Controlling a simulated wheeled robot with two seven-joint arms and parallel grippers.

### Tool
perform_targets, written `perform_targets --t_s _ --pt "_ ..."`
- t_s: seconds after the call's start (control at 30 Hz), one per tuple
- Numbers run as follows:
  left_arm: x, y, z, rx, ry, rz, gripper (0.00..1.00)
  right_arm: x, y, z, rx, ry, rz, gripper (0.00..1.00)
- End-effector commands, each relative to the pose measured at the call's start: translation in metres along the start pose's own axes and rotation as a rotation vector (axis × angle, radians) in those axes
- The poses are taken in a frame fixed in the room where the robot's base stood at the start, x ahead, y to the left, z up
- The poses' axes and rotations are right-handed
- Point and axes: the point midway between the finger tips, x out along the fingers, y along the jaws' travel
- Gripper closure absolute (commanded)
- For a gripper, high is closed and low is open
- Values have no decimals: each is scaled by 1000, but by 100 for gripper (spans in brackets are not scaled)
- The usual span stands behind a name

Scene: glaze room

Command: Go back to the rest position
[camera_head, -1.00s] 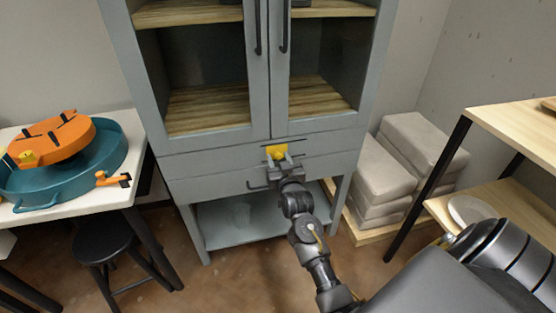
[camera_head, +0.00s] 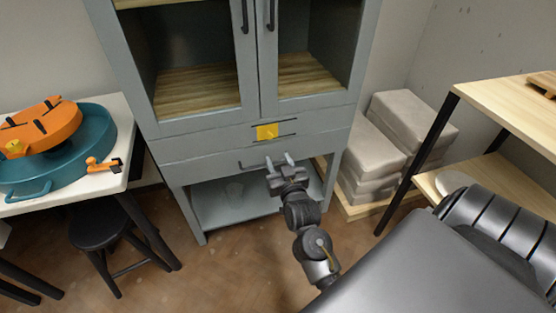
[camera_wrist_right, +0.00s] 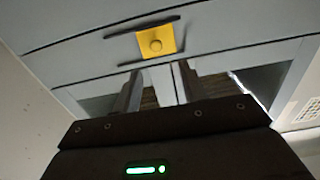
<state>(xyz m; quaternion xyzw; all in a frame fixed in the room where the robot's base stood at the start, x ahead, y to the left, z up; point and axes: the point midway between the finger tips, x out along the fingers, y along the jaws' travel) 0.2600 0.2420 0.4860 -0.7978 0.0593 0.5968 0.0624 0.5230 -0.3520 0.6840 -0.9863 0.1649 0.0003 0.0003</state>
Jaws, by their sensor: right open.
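My right gripper (camera_head: 280,164) is open and empty in the head view, in front of the cabinet's lower drawer handle. In the right wrist view its two fingers (camera_wrist_right: 155,90) stand apart with nothing between them. The grey cabinet (camera_head: 210,122) has glass doors above and two drawer fronts below. My left gripper is not in view.
A white table (camera_head: 115,178) with a teal basin (camera_head: 95,150) and orange wheel is at left, a black stool (camera_head: 98,228) below it. Stacked grey bags (camera_head: 375,160) sit right of the cabinet. A wooden shelf unit (camera_head: 490,100) is at right, close to my arm.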

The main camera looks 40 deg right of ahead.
Motion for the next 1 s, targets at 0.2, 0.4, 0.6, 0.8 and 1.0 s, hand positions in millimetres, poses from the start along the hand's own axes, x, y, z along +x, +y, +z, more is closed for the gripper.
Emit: perform_targets --t_s 0.2,0.4,0.6,0.8,1.0 --pt "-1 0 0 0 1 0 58 0 0 0 0 0 0 58" --pt "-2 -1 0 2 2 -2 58 0 -3 13 15 -71 -14 58" --pt "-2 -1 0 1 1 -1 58 -33 -36 67 13 -435 -150 58" --pt "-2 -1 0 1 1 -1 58 -136 -48 139 -126 -880 -290 58" --pt "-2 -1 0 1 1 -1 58 -215 -37 172 -251 -1120 -357 58"
